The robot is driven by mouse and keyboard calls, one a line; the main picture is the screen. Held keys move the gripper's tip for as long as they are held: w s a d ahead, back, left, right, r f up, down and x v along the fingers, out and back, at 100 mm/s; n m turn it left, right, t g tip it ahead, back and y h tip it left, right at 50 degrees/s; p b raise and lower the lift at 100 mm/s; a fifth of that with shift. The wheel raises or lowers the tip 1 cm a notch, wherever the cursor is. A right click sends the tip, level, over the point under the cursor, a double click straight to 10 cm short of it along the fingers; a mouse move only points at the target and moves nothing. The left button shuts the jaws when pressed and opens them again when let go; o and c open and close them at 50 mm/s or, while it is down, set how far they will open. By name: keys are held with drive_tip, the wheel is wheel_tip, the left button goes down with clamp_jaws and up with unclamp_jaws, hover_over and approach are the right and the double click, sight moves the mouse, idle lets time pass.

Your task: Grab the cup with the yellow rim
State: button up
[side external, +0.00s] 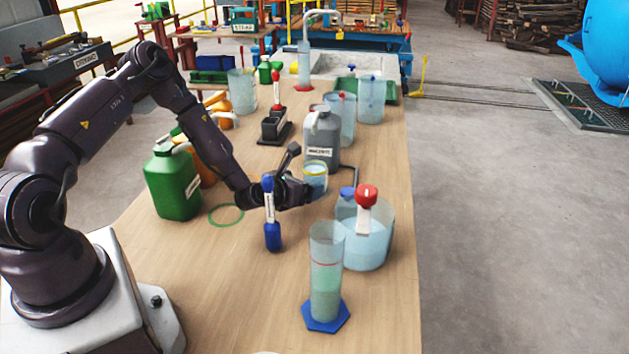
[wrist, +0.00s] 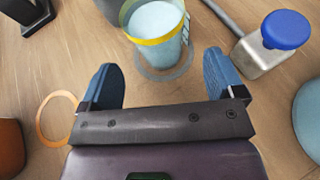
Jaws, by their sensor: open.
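The cup with the yellow rim (side external: 315,181) stands on the wooden table, in front of the grey canister. In the wrist view the cup (wrist: 162,56) is at the top centre, with pale blue contents and a grey ring around its base on the table. My gripper (side external: 303,186) is low over the table, close beside the cup. In the wrist view my gripper (wrist: 160,78) has its two blue fingers wide apart with nothing held. The cup lies ahead of the gap between the fingertips.
A grey canister (side external: 322,140) stands just behind the cup. A blue-capped bottle (wrist: 272,50) is right of it. A blue-capped tube (side external: 272,232), a large beaker (side external: 365,252) and a measuring cylinder (side external: 326,280) stand nearer the camera. A green jug (side external: 172,185) is at left.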

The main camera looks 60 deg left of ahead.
sight(308, 181)
drive_tip(key=x, duration=0.5)
drive_tip(key=shift+w+a, duration=0.15)
drive_tip(key=shift+w, duration=0.15)
drive_tip(key=shift+c, duration=0.5)
drive_tip(key=c, duration=1)
